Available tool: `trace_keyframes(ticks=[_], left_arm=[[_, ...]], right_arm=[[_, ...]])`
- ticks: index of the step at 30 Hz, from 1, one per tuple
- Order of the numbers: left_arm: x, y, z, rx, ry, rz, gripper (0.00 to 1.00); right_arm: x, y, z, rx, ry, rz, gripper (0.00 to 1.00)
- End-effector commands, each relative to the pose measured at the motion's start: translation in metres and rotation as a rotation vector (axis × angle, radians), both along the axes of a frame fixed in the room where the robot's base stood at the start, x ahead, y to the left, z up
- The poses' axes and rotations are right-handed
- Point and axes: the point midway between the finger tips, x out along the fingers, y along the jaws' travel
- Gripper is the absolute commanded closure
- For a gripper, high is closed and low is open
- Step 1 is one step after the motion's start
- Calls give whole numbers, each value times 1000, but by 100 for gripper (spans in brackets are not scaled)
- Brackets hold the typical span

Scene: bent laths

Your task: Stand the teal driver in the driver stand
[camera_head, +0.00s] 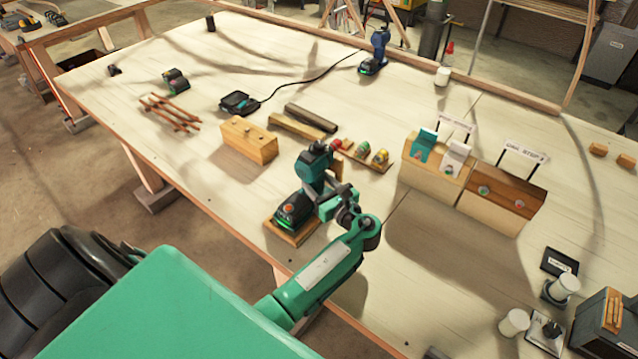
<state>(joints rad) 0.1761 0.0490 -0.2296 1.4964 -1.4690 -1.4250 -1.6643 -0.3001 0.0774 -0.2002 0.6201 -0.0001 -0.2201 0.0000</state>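The teal driver (313,168) stands upright near the table's front edge, its dark battery foot (295,210) over a small wooden base (286,236) that looks like the driver stand. I cannot tell whether the foot is fully seated in it. My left gripper (335,196) is at the driver's handle, on its right side, at the end of my green arm. Its fingertips are mostly hidden against the handle, so I cannot tell whether they are shut on it. My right gripper is not in view.
A wooden block with holes (248,140) stands to the left behind the driver. A blue driver (375,52) stands far back. Thin laths (170,112) lie at the left. Table between the driver and the right-hand cups (514,323) is clear.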

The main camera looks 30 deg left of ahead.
Motion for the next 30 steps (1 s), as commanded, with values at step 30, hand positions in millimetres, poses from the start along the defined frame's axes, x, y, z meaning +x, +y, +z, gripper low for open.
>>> trace_keyframes(ticks=[30], left_arm=[[1,0,-10,3,-3,0,92]], right_arm=[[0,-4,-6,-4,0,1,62]])
